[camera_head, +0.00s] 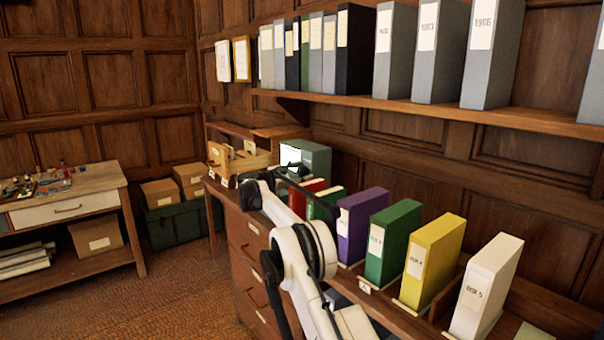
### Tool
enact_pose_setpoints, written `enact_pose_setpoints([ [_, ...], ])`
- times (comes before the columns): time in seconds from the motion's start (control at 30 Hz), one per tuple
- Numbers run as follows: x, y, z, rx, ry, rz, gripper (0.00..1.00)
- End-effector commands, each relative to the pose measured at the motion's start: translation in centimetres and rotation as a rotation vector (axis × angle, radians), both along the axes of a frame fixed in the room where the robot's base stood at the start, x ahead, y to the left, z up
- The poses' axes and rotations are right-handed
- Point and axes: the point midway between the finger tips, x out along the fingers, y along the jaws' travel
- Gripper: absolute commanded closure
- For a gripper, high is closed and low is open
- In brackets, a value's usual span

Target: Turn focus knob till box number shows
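A grey-green boxy device (316,160) with a bright front face (291,154) stands on the cabinet top against the panelled wall; it looks like a viewer. No focus knob can be made out on it, and no number is readable on its bright face. My white and black arm reaches from the bottom of the view towards this device. My gripper (252,190) seems to be at the arm's far end, in front of and below the device. It is small and partly covered by my arm, so its fingers and any contact are unclear.
Upright box files line the cabinet top: red (297,200), purple (360,225), green (391,242), yellow (430,260) and white (487,286), labelled "BOX 5". A shelf (420,108) with grey files overhangs. Open floor (185,290) lies left.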

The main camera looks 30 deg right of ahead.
Motion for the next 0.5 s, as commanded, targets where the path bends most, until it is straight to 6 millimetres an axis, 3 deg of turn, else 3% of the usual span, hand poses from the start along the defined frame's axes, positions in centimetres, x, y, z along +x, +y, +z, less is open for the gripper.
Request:
enact_pose_setpoints([
  [0.07,0.0,0.0,-0.01,0.0,-0.001,0.0,0.61],
  [0.3,0.0,0.0,-0.01,0.0,-0.002,0.0,0.93],
  [0.5,0.0,0.0,-0.04,0.015,-0.081,0.0,0.94],
])
